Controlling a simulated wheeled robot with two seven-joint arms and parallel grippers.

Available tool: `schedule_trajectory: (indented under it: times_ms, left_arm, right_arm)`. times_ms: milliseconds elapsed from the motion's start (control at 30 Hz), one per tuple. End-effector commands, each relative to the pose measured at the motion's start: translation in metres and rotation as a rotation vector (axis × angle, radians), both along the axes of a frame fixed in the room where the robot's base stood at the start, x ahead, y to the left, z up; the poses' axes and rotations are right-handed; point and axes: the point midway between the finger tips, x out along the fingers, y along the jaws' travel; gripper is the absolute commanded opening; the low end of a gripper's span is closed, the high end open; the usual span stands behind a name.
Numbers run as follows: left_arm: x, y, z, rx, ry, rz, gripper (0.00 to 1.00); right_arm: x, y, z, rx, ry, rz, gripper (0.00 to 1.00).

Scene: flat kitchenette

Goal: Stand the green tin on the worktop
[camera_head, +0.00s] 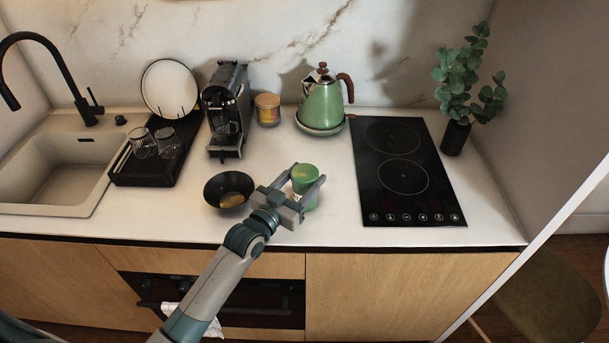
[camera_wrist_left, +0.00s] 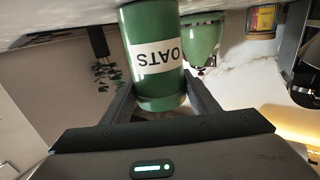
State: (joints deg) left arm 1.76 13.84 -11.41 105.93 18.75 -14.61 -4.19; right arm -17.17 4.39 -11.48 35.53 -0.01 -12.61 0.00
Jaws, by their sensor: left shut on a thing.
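The green tin (camera_head: 305,174) is upright at the front middle of the worktop (camera_head: 335,222), between a dark bowl and the hob. In the left wrist view, which is upside down, the tin (camera_wrist_left: 152,88) shows a white label reading OATS. My left gripper (camera_head: 306,180) is shut on the tin, with one finger on each side of it. The tin's base is at or very close to the worktop; I cannot tell whether it touches. My right gripper is not in view.
A dark bowl (camera_head: 229,190) stands just left of the tin. The black hob (camera_head: 404,172) lies to the right. A green kettle (camera_head: 321,103), a candle jar (camera_head: 267,109) and a coffee machine (camera_head: 226,108) stand behind. Bare worktop lies between bowl and kettle.

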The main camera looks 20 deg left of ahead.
Motion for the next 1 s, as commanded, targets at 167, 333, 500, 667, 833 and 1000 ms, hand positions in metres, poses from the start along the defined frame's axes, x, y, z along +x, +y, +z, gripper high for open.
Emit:
schedule_trajectory:
  times_ms: [167,333,500,667,833,1000]
  left_arm:
    - [0.0,0.0,0.001,-0.001,-0.003,0.0,0.21]
    - [0.0,0.0,-0.003,0.0,0.0,0.0,0.57]
    - [0.0,0.0,-0.002,0.0,0.0,0.0,0.73]
    - [0.0,0.0,-0.002,0.0,0.0,0.0,0.73]
    - [-0.001,0.0,0.0,0.0,0.0,0.0,0.73]
    - [-0.015,0.005,-0.002,0.001,-0.001,0.001,0.73]
  right_arm:
    - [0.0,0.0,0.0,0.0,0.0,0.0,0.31]
    - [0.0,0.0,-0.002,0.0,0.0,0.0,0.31]
    - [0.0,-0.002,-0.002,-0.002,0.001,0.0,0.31]
    - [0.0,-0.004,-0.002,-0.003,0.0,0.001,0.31]
    - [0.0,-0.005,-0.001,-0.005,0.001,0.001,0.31]
    - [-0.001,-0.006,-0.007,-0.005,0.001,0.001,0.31]
